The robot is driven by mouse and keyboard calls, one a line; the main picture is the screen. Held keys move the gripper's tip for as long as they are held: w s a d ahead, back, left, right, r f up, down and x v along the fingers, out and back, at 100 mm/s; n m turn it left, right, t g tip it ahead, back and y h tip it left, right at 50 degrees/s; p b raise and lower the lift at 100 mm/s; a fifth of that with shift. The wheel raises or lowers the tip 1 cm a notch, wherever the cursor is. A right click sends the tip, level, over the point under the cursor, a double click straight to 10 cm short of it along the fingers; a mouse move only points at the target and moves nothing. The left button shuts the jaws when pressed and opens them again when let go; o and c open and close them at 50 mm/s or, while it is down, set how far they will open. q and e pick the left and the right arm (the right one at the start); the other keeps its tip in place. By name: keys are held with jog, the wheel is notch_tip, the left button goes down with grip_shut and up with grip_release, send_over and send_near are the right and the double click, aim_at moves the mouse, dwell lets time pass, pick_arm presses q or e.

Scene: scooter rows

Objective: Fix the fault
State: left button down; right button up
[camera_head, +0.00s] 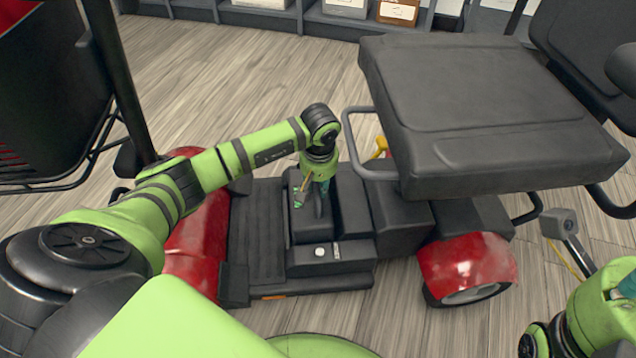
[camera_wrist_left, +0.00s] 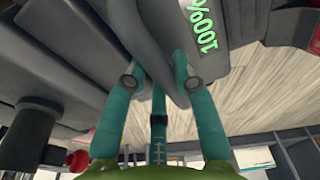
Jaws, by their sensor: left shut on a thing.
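A mobility scooter with red fenders (camera_head: 468,262) and a dark seat (camera_head: 490,110) stands before me. A dark battery box (camera_head: 305,228) with a small green display sits on its deck, in front of the seat. In the left wrist view the green display (camera_wrist_left: 203,28) reads 100%. My left gripper (camera_head: 322,200) points down at this box. Its teal fingers (camera_wrist_left: 160,72) are shut on a narrow grey part of it, seemingly a handle; the exact contact is partly hidden. My right gripper (camera_head: 627,288) only partly shows at the right edge, and its fingertips are out of sight.
A yellow lever (camera_head: 380,147) shows beside the seat's grey side bar (camera_head: 350,150). The seat overhangs right of my left gripper. A steering column and basket (camera_head: 50,90) stand at left. Shelving (camera_head: 300,12) lines the back. Wooden floor is clear behind the scooter.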

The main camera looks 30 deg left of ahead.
pick_arm(q)
jog(key=shift+f, duration=0.2)
dwell(1.0)
jog(key=c, duration=0.9)
grip_release()
jog(key=shift+s+f+b, duration=0.15)
jog(key=shift+f+b, duration=0.05)
jog(key=shift+b, duration=0.1)
jog(key=r, duration=0.8)
jog(key=s+r, duration=0.1)
jog(key=r, duration=0.3)
jog(key=shift+d+r, duration=0.15)
jog(key=shift+d, duration=0.25)
